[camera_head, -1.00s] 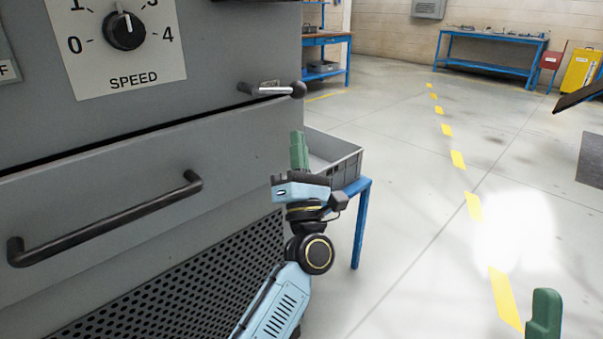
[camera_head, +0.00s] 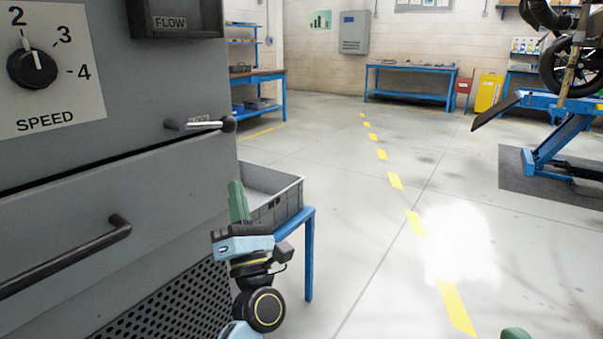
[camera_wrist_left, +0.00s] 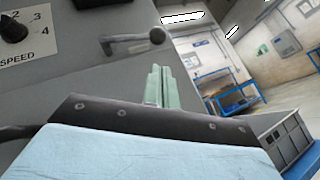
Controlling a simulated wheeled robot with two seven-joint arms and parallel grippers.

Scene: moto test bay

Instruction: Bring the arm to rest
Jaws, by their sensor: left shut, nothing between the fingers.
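My left gripper (camera_head: 238,202) stands upright in the head view, in front of the grey cabinet's right edge, with its green fingers pressed together and nothing between them. In the left wrist view its fingers (camera_wrist_left: 159,86) also show closed and empty, below and right of the lever handle. A green tip of my right gripper (camera_head: 516,333) shows at the bottom edge of the head view; too little of it is visible to tell its state.
The grey cabinet (camera_head: 95,190) fills the left, with a speed knob (camera_head: 32,66), a lever (camera_head: 200,125) and a drawer handle (camera_head: 70,255). A grey crate (camera_head: 290,203) sits on a blue stand (camera_head: 309,255) beside my left gripper. Open floor lies to the right.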

